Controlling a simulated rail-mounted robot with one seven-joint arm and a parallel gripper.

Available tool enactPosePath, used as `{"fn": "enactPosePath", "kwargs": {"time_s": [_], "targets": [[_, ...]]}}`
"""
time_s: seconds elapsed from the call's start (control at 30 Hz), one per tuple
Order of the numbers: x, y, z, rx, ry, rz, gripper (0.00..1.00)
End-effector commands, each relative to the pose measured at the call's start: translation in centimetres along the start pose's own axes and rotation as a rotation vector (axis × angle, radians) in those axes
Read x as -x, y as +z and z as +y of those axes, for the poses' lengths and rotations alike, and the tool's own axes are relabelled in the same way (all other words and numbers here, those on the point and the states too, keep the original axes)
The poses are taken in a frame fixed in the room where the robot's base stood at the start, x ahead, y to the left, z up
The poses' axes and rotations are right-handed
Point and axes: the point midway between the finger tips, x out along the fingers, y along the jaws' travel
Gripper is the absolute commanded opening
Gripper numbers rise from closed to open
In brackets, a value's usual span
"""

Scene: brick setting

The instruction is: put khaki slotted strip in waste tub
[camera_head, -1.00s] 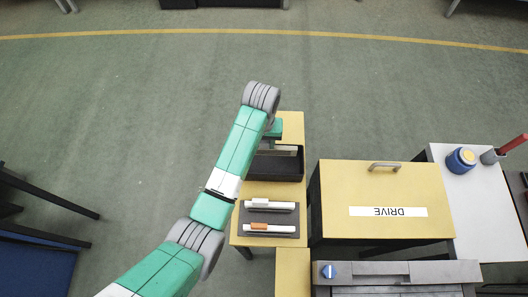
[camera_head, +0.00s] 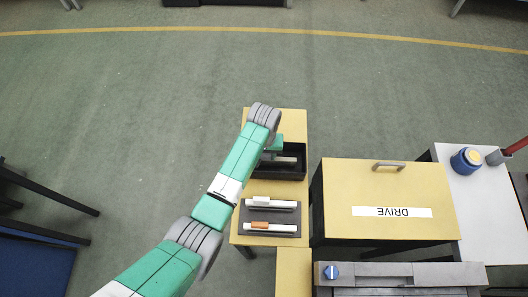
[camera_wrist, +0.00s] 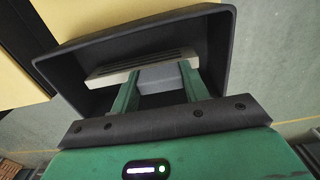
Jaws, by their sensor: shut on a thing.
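The khaki slotted strip (camera_wrist: 138,64) is a pale, flat bar with dark slots along it. A grey block (camera_wrist: 158,78) adjoins it between my gripper's fingers. My gripper (camera_wrist: 159,72) has its two green fingers shut on this piece. The waste tub appears to be the black open box, seen in the wrist view (camera_wrist: 222,55) and in the head view (camera_head: 302,160). The strip shows within the tub's outline in both views; whether it touches the floor of the tub cannot be told. In the head view my gripper (camera_head: 275,145) is partly hidden by my wrist.
The tub stands on a narrow yellow table (camera_head: 290,122). A dark tray (camera_head: 290,212) with white parts, one partly orange, lies nearer. A yellow-topped cabinet (camera_head: 375,180) marked DRIVE stands to the right. A white table (camera_head: 490,215) holds a blue jar (camera_head: 465,161).

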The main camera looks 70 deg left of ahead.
Motion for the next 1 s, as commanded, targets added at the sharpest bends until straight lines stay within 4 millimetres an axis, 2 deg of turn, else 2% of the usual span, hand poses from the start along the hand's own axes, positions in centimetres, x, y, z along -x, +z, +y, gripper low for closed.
{"fn": "enactPosePath", "kwargs": {"time_s": [0.03,0.07,0.13,0.17,0.47,0.57,0.8,1.0], "targets": [[-0.2,0.0,0.0,0.000,0.000,0.000,0.21],[-0.2,0.0,0.0,0.000,0.000,0.000,0.51],[-0.1,0.0,0.0,0.000,0.000,0.000,0.65],[-0.1,0.0,0.0,0.000,0.000,0.000,0.67],[0.4,0.0,0.0,0.000,0.000,0.000,0.67],[2.1,-0.1,0.1,-0.001,0.001,0.002,0.67],[8.3,-0.1,0.1,-0.001,0.002,0.003,0.67],[11.5,-0.1,0.0,0.000,0.000,0.001,0.67]]}}
